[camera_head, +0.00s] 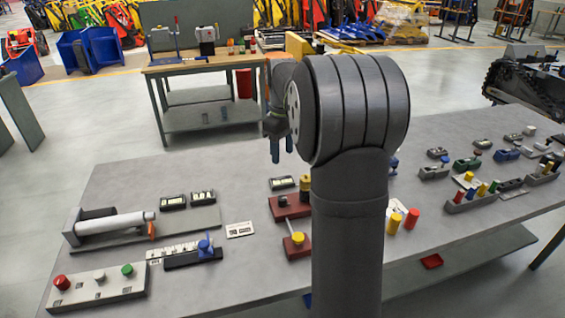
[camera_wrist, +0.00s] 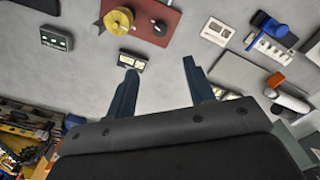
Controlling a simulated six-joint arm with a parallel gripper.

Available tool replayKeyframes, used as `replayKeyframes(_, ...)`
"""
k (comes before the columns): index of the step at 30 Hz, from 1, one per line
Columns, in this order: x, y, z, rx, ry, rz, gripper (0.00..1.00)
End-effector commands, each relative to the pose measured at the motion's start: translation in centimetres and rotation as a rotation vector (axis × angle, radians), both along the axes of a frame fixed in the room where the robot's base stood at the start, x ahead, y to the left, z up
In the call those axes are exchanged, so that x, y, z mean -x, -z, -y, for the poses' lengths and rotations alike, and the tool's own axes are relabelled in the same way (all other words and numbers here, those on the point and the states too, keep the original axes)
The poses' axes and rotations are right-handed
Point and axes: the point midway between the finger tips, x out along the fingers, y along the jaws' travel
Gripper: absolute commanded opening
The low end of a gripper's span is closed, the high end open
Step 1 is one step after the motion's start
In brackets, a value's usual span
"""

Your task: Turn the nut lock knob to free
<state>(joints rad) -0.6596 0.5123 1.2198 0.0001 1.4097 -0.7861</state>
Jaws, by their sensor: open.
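My gripper (camera_head: 282,150) hangs above the far edge of the long table, its fingers pointing down, empty and apart. In the wrist view its two blue-grey fingers (camera_wrist: 160,68) stand open over bare tabletop. A maroon base (camera_head: 292,211) carries a dark knob (camera_head: 283,200) and a tall yellow knob (camera_head: 305,183), partly hidden by my arm. The wrist view shows this base (camera_wrist: 172,12), the yellow knob (camera_wrist: 118,20) and the dark knob (camera_wrist: 160,28) beyond the fingertips. A nearer maroon block has another yellow knob (camera_head: 297,238). I cannot tell which is the nut lock knob.
A small black display box (camera_head: 281,183) stands beside the maroon base. A white roller fixture (camera_head: 115,224), a blue-handled device (camera_head: 205,247) and a button panel (camera_head: 97,290) are to the left. Red and yellow cylinders (camera_head: 411,219) and several small fixtures are to the right.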

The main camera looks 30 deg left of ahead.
Motion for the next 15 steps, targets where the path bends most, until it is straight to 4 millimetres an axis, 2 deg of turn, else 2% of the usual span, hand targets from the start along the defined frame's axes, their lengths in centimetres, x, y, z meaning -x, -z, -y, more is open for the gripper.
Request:
replayKeyframes(7,0.0,-0.4,-0.1,0.000,0.267,0.000,0.49)
replayKeyframes(11,0.0,-0.1,-0.1,0.001,0.325,0.000,0.49)
replayKeyframes(15,0.0,1.5,-0.1,0.002,0.328,-0.002,0.49)
